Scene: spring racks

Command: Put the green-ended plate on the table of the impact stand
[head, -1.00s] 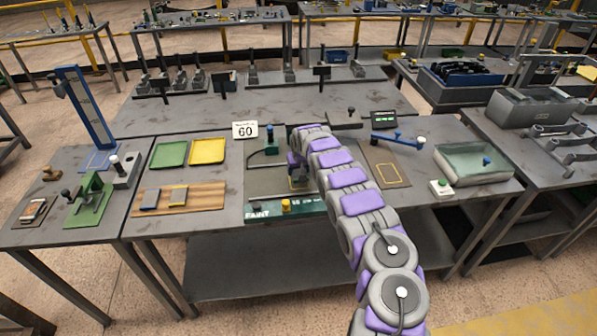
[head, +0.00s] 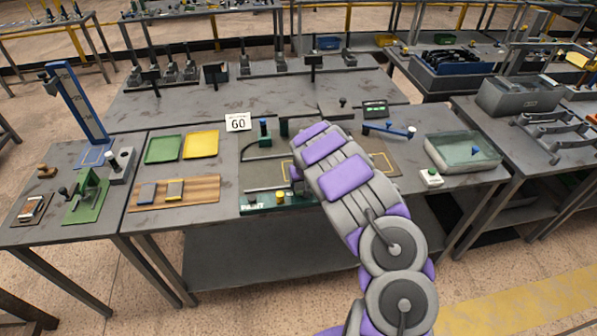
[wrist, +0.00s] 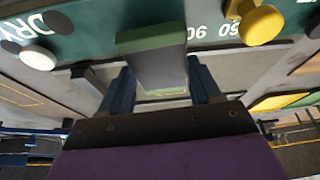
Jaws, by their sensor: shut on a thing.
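In the wrist view my gripper (wrist: 161,88) is shut on the green-ended plate (wrist: 158,70), a dark grey plate whose green end points away from my palm. The plate is in front of a green panel with dial numbers; whether it touches anything there is unclear. In the head view my arm hides the plate and most of my gripper, over the middle station of the front table. A tall blue stand (head: 80,105), apparently the impact stand, is at the left, with a blue-outlined square (head: 97,154) at its foot. My gripper is well to the right of it.
A wooden board (head: 203,190) holds a blue-marked and a yellow-marked plate. Behind it are a green tray (head: 163,149) and a yellow tray (head: 201,145). A green press (head: 88,195) is near the stand. The station's front panel has a yellow knob (head: 280,197).

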